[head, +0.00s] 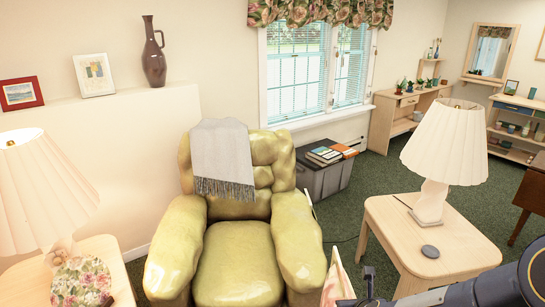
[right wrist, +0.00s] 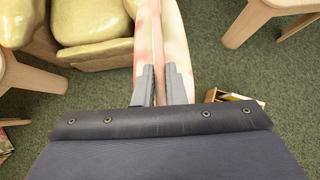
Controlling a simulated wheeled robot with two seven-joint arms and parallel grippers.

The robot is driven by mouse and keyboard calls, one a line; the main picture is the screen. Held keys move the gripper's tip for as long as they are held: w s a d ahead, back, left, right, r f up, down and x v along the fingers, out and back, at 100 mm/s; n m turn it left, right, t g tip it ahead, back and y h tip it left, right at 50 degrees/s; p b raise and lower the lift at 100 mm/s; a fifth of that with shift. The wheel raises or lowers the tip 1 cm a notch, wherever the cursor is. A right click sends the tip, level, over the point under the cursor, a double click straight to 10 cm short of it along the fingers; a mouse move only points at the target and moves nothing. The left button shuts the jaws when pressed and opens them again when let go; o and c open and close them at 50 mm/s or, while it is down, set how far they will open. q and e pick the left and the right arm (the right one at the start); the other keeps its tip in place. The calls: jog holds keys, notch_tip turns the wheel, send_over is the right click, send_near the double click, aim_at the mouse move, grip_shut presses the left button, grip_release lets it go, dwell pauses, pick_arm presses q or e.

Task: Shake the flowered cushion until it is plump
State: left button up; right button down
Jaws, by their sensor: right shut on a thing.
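My right gripper (right wrist: 160,84) is shut on a soft, pink-and-cream cushion (right wrist: 176,38), which I take to be the flowered one. In the right wrist view the cushion is seen nearly edge-on and stretches away beyond the fingers, over the carpet beside the armchair. In the head view a narrow part of the cushion (head: 337,281) shows at the bottom edge, between the armchair and the right side table. My right arm comes in from the lower right there. Most of the cushion's flowered face is hidden. My left gripper is not in view.
A shiny olive-green armchair (head: 238,262) with a grey throw (head: 222,155) stands to the left. A rounded floral object (head: 82,283) is at lower left. Green carpet lies between.

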jog(key=r, duration=0.2)
jog(key=w+r, duration=0.1)
jog(key=r, duration=0.1)
jog(key=shift+r, duration=0.35)
jog(key=shift+s+r, duration=0.15)
jog(key=shift+s, duration=0.35)
jog(key=f, duration=0.3)
jog(key=shift+s+a+f, duration=0.1)
jog(key=shift+s+f, duration=0.15)
jog(key=shift+s, duration=0.15)
jog(key=shift+x, duration=0.9)
jog(key=shift+s+r, duration=0.3)
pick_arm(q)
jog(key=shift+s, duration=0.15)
pick_arm(e)
jog(key=shift+w+f, duration=0.1)
